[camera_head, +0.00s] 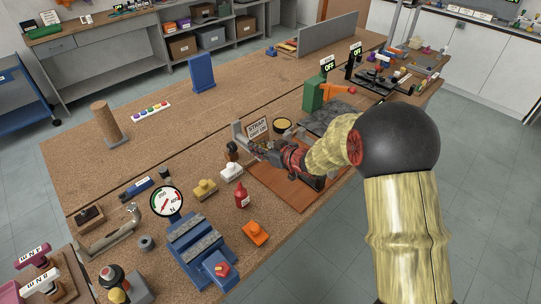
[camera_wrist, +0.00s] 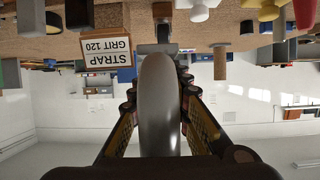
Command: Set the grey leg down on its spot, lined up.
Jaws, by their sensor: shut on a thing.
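My gripper (camera_head: 268,150) is low over the reddish-brown board (camera_head: 287,199) on the workbench, beside the strap grit sign. In the wrist view its two fingers (camera_wrist: 158,95) are shut on a long, smooth grey leg (camera_wrist: 158,110) that lies between them and points away from the camera. The leg's far end is close to a small grey block (camera_wrist: 156,48); I cannot tell whether they touch. In the head view my gripper and arm hide most of the leg. The leg's spot cannot be made out.
The sign (camera_head: 257,130) stands close by my gripper; it also shows in the wrist view (camera_wrist: 106,48). A green machine (camera_head: 313,93) stands behind.

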